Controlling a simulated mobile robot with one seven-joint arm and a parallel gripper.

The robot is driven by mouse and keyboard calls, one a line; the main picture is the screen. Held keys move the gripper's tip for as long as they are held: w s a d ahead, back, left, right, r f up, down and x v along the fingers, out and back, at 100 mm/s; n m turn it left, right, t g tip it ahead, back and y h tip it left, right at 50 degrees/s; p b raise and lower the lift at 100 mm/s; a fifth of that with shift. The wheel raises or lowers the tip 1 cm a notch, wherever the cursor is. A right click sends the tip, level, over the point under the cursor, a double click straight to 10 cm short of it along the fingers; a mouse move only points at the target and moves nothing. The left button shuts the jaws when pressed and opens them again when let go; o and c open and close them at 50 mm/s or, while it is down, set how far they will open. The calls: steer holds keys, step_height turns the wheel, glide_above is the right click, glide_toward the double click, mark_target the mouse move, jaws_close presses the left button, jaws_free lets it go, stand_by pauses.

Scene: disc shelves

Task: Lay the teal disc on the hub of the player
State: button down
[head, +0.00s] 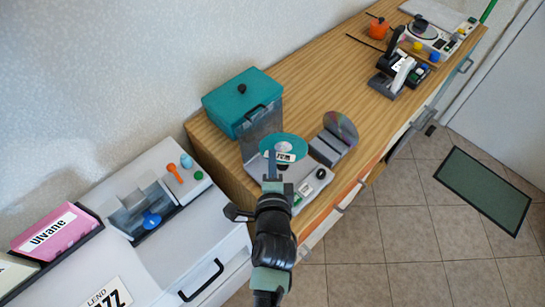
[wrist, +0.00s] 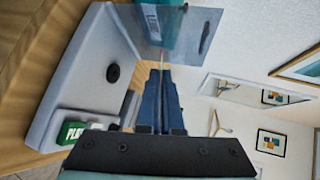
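The teal disc (head: 292,141) has a pale centre and a small white label. In the head view my gripper (head: 271,160) reaches its near left edge, and the fingers look shut on it. In the wrist view the fingers (wrist: 160,72) are close together, and the disc is hard to make out. The pale grey player (head: 318,176) lies under and right of the disc; it also shows in the wrist view (wrist: 75,85). The disc is apart from the hub.
A clear upright panel (head: 262,122) stands behind the disc, beside a teal box (head: 235,98). A shiny grey disc (head: 345,126) leans at the right. A white cabinet (head: 200,235) with several items is at the left.

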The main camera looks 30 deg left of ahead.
step_height(320, 180, down, 6)
steer(key=b, duration=0.5)
stand_by(1.4)
steer(key=c, duration=1)
jaws_free()
steer(key=b+v, duration=0.1)
steer(key=v, duration=1.2)
steer(key=shift+r, duration=0.1)
